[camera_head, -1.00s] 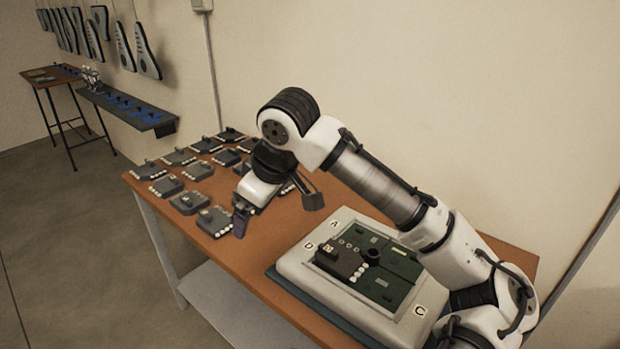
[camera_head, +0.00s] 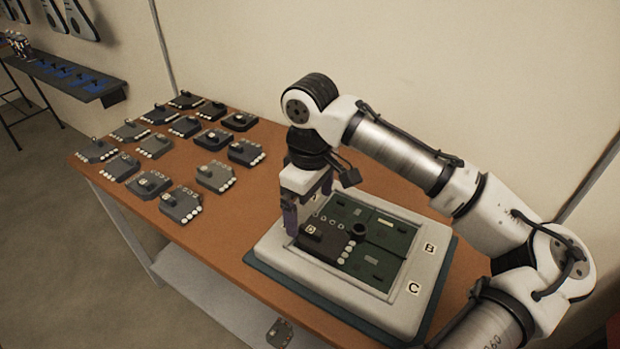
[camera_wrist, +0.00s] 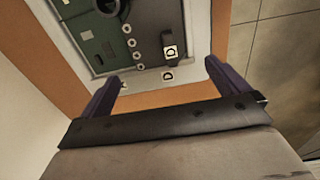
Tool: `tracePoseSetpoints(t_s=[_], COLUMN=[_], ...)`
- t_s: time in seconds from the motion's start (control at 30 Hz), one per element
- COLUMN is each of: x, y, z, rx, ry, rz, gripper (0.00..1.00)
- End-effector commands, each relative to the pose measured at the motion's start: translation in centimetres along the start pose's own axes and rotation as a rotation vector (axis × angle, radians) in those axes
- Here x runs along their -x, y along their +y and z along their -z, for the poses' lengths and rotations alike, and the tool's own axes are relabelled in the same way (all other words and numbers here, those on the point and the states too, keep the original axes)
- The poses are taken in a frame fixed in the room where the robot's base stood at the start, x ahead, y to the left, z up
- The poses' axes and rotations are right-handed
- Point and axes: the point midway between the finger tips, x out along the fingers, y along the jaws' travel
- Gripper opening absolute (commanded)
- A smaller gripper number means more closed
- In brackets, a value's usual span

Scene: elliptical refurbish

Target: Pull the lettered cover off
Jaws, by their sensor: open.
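The lettered cover (camera_head: 325,246) is a dark grey piece marked D, with a raised handle and a row of pale round buttons. It sits in the near-left quarter of the pale framed board (camera_head: 270,249). In the wrist view the cover (camera_wrist: 153,22) is at the top, its D mark on the handle in line with the D on the frame. My gripper (camera_head: 307,206) is open and points down at the board's left side, close to the cover. In the wrist view its purple fingers (camera_wrist: 161,72) are spread with nothing between them.
The board's other quarters show green panels (camera_head: 376,267), with a dark round post (camera_head: 359,230) near the middle. B and C mark the frame. Several similar dark covers (camera_head: 214,176) stand on the wooden table's left half. Bare table lies between them and the board.

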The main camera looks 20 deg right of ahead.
Motion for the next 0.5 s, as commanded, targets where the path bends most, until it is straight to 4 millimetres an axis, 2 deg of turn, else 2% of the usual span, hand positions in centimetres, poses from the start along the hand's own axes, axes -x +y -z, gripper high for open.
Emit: tracePoseSetpoints(t_s=[0.2, 0.33, 0.5], x=[-3.7, -4.9, -5.6], y=[0.0, 0.0, 0.0], z=[0.0, 0.0, 0.0], rx=[0.000, 0.000, 0.000], ry=[0.000, 0.001, 0.001], rz=[0.002, 0.001, -0.001], gripper=[1.00, 1.00, 1.00])
